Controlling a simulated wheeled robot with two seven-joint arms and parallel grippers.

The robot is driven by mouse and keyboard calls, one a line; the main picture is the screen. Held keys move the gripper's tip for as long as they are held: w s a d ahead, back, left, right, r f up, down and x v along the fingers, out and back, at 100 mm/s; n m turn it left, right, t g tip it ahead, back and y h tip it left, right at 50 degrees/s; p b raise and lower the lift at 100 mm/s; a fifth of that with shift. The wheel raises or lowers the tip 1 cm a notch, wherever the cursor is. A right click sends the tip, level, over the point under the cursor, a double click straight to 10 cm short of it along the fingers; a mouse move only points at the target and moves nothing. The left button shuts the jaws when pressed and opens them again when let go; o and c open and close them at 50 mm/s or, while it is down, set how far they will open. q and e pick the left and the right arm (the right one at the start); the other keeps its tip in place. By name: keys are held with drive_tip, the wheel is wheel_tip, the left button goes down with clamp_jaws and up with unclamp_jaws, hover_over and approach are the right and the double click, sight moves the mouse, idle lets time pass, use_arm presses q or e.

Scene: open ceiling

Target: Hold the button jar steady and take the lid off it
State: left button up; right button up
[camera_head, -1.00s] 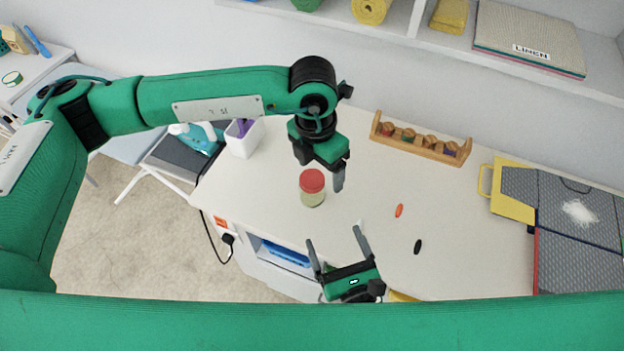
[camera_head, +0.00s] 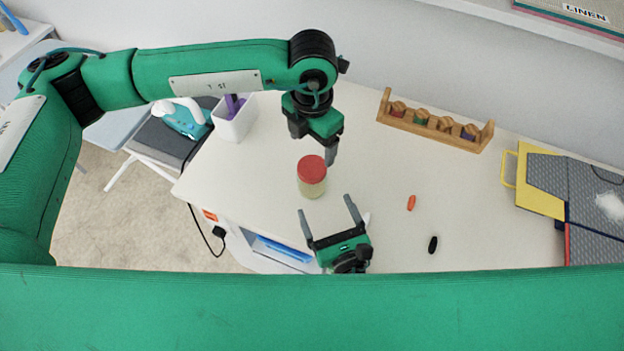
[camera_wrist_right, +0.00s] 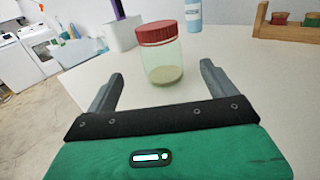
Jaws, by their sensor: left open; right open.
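The button jar (camera_head: 312,185) stands upright on the white table, clear-walled with pale contents. Its red lid (camera_head: 311,168) is on top. The jar (camera_wrist_right: 163,62) and the ridged red lid (camera_wrist_right: 155,32) also show in the right wrist view, beyond and between the fingers. My left gripper (camera_head: 331,150) points down just behind and right of the jar, apart from the lid as far as I can tell; its fingers overlap in this view. My right gripper (camera_head: 325,215) is open and empty in front of the jar, fingers toward it. It also shows in the right wrist view (camera_wrist_right: 158,85).
A wooden rack with spools (camera_head: 435,125) stands at the back. A white bin (camera_head: 235,122) stands at the back left. An orange piece (camera_head: 411,203) and a black piece (camera_head: 433,245) lie right of the jar. A yellow-and-grey case (camera_head: 540,180) is far right.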

sight(312, 177)
use_arm(q)
drive_tip(key=shift+w, duration=0.1)
use_arm(e)
drive_tip(key=x, duration=1)
drive_tip(key=shift+f, duration=0.1)
use_arm(q)
drive_tip(key=shift+w+f, duration=0.1)
use_arm(e)
drive_tip(key=shift+w+a, duration=0.1)
drive_tip(key=shift+w, duration=0.3)
